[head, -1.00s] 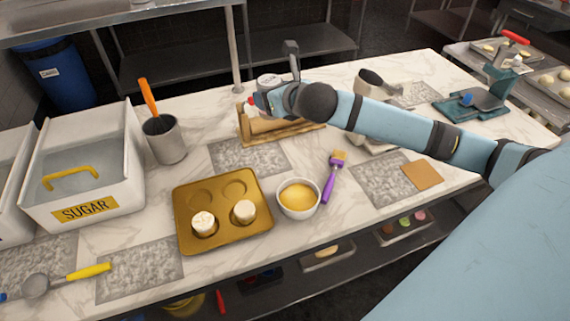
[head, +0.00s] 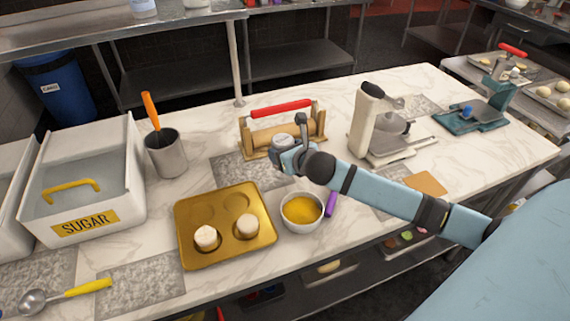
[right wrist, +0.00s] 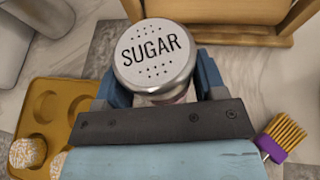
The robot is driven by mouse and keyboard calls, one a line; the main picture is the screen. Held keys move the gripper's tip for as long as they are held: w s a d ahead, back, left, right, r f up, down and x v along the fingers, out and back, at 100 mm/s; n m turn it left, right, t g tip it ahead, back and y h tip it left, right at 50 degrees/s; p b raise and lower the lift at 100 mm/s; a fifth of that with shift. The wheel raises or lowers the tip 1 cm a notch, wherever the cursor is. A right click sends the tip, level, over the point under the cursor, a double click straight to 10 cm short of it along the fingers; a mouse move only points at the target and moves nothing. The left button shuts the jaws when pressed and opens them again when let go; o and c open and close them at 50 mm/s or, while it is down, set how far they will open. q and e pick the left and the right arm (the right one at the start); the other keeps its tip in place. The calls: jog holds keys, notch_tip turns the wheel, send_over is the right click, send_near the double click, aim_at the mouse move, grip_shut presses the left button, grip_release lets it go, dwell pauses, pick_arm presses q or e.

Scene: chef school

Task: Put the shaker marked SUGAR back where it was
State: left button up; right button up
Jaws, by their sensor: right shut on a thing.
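The shaker marked SUGAR (right wrist: 153,56) has a round metal lid with small holes and black lettering, seen from above in the right wrist view. My right gripper (right wrist: 153,88) is shut on it, with a blue finger on each side. In the head view the shaker (head: 281,142) shows as a small pale lid at my right gripper (head: 290,155), in front of the wooden rolling-pin stand; its lower part is hidden there. I cannot tell whether it touches the counter. My left gripper is not in view.
The rolling-pin stand (head: 310,136) is just behind. A gold muffin tin (head: 222,190) and a bowl of yellow filling (head: 302,211) stand in front. A white stand mixer (head: 362,125) is to the right, a utensil pot (head: 166,153) to the left. A grey speckled mat (head: 232,172) lies bare at the left.

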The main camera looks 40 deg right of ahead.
jog(key=shift+f, duration=2.3)
jog(key=shift+f, duration=0.1)
jog(key=o, duration=1)
jog(key=shift+s, duration=0.1)
jog(key=v, duration=1.2)
